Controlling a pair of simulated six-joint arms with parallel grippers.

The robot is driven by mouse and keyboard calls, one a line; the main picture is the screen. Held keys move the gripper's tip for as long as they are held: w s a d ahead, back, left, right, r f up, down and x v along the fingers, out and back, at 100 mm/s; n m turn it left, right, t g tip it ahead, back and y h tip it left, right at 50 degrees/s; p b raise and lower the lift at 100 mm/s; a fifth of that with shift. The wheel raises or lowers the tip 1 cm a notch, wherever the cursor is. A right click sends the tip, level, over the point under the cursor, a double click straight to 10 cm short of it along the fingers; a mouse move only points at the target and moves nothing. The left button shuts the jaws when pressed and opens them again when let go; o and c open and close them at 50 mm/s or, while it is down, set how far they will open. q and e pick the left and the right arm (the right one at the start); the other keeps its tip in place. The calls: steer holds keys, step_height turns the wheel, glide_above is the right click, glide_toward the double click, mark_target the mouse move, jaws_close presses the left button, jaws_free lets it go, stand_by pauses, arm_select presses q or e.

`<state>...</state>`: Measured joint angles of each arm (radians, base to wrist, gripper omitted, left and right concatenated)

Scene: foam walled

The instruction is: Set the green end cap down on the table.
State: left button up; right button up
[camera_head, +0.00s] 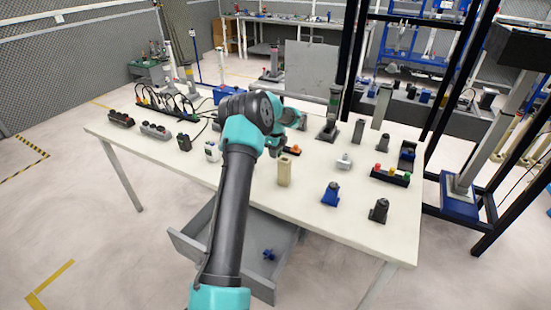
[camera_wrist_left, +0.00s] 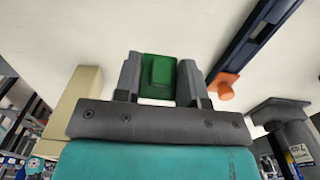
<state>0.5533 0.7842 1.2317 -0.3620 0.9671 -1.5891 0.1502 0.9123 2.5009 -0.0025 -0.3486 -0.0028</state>
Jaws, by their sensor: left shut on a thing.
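The green end cap (camera_wrist_left: 158,76) is between the two grey fingers of my left gripper (camera_wrist_left: 160,82) in the left wrist view. The fingers are shut on its sides. Pale table surface shows beyond it, and I cannot tell how far the cap is above the table. In the head view my left gripper (camera_head: 274,148) is over the middle of the white table (camera_head: 310,188), close to the beige block. It is partly covered by my own arm, and I cannot make out the cap there. My right gripper is not in view.
A beige upright block (camera_head: 284,171) stands close by the gripper. An orange piece (camera_wrist_left: 222,86) lies beside a dark rail in the wrist view. A blue part (camera_head: 331,194), a dark part (camera_head: 379,210) and a black tray (camera_head: 403,181) stand to the right, with bare table between.

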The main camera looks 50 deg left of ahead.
arm_select(q)
steer(key=shift+f, duration=1.85)
steer(key=shift+f, duration=0.15)
steer(key=o, duration=0.9)
step_height(320, 180, up, 12)
steer(key=shift+r, duration=0.2)
